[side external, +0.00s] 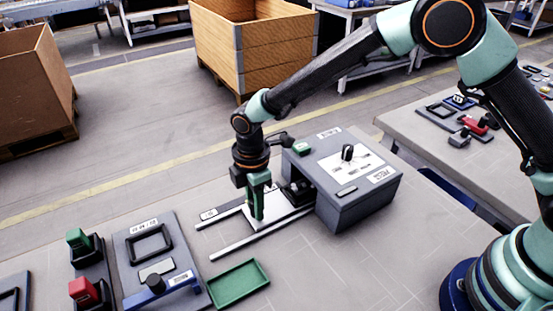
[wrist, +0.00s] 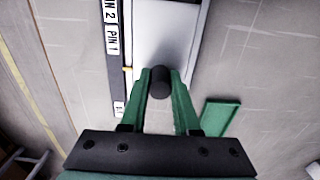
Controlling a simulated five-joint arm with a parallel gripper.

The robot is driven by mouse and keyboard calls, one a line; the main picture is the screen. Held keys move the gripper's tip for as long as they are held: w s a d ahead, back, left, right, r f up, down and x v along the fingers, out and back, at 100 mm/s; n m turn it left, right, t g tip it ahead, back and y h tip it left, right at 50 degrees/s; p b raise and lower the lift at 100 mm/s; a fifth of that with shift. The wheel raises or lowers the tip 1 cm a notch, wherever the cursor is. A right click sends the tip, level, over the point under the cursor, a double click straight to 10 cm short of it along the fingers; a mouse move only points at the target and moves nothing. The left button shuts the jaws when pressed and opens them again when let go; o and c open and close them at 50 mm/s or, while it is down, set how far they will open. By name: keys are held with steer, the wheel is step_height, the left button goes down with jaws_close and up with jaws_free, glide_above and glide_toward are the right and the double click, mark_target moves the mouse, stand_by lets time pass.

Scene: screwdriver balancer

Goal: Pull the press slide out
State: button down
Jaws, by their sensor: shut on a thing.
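The grey press (side external: 358,208) stands on the table at the centre right, with a dark knob on its top panel. Two pale rails (side external: 232,247) run out from its open front towards the lower left. The silver slide plate (side external: 283,218) lies between the rails, partly out of the press; it also shows in the wrist view (wrist: 165,38). My gripper (side external: 257,212) is at the plate's outer end. In the wrist view its green fingers (wrist: 161,76) are shut on the slide's dark round handle (wrist: 159,84). The slide's inner end is hidden inside the press.
A grey fixture panel (side external: 160,262) and red and green blocks stand at the left. One rail carries PIN labels (wrist: 112,40).

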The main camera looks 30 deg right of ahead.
steer(key=shift+w+a, duration=0.1)
steer(key=shift+a, duration=4.4)
steer(key=shift+r, duration=0.1)
steer(key=c, duration=0.6)
jaws_free()
steer(key=shift+o, duration=0.2)
step_height(320, 180, up, 7)
